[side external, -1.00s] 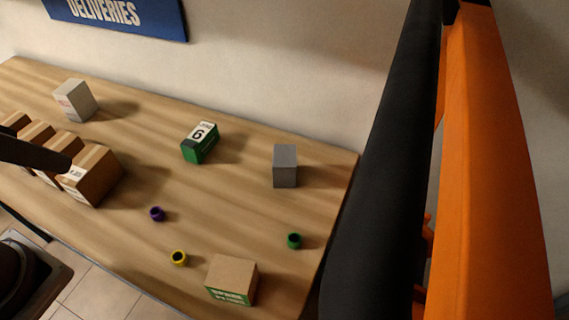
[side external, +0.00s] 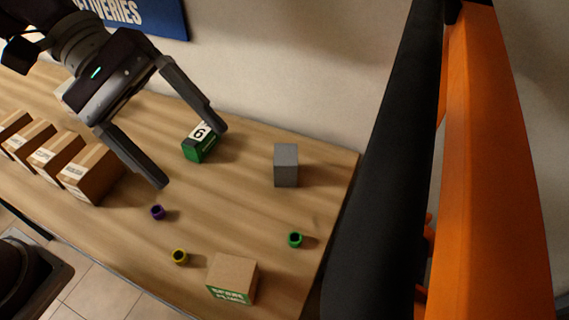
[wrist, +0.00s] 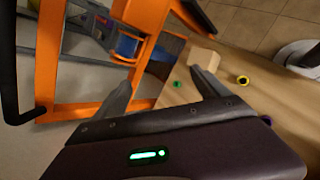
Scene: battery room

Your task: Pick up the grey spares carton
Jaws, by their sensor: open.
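A plain grey carton (side external: 286,167) stands upright on the wooden table near its right end, close to the wall. No printing can be read on it. My gripper (side external: 190,155) is open and empty, left of the grey carton and apart from it, above the table in the side view. In the wrist view my gripper (wrist: 161,80) is also open with nothing between the fingers. I cannot make out the grey carton in the wrist view.
A green box marked 6 (side external: 199,146) stands left of the carton. Several brown cartons (side external: 92,174) line the left side. A brown box (side external: 232,279) and green (side external: 295,240), yellow (side external: 179,257) and purple (side external: 158,212) rings lie toward the front. An orange frame (side external: 490,170) rises at right.

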